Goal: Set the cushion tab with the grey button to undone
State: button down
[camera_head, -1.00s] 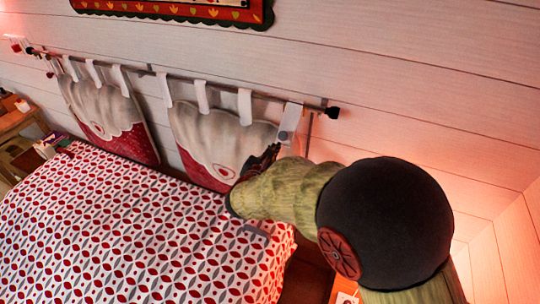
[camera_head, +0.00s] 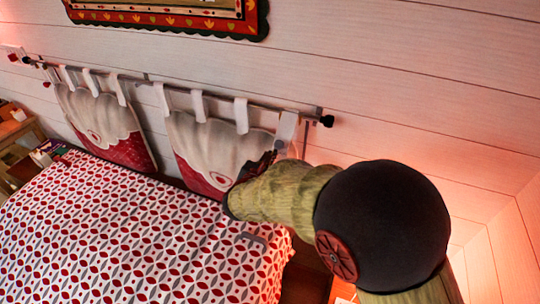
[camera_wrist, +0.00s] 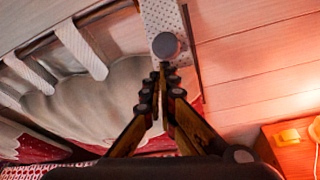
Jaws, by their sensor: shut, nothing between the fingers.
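The cushion tab (camera_head: 287,126) is a white strap at the right end of the rail, above the right cushion (camera_head: 207,145). In the wrist view the tab (camera_wrist: 184,57) is dotted and hangs down, with a round grey button (camera_wrist: 166,45) on its front. I cannot tell whether it is fastened behind the button. My gripper (camera_wrist: 165,72) is shut and empty, its fingertips just below the button in the picture. I cannot tell whether they touch it. In the head view my gripper (camera_head: 268,160) is dark and partly hidden by my arm, at the cushion's right edge.
The rail (camera_head: 265,109) runs along the plank wall and ends in a black knob (camera_head: 326,121). A second cushion (camera_head: 103,127) hangs at left. The patterned bed (camera_head: 130,235) lies below. Orange items (camera_wrist: 289,136) sit on a wooden surface at right in the wrist view.

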jog(key=shift+s+a+r+g+p, duration=0.1)
jog(key=shift+s+r+g+p, duration=0.15)
jog(key=shift+r+p, duration=0.45)
notch_tip(320, 180, up, 7)
jog(key=s+g+y+p, duration=0.1)
jog(key=g+p, duration=0.3)
jog(key=p, duration=0.9)
jog(key=shift+s+a, duration=0.2)
jog(key=shift+a, duration=0.05)
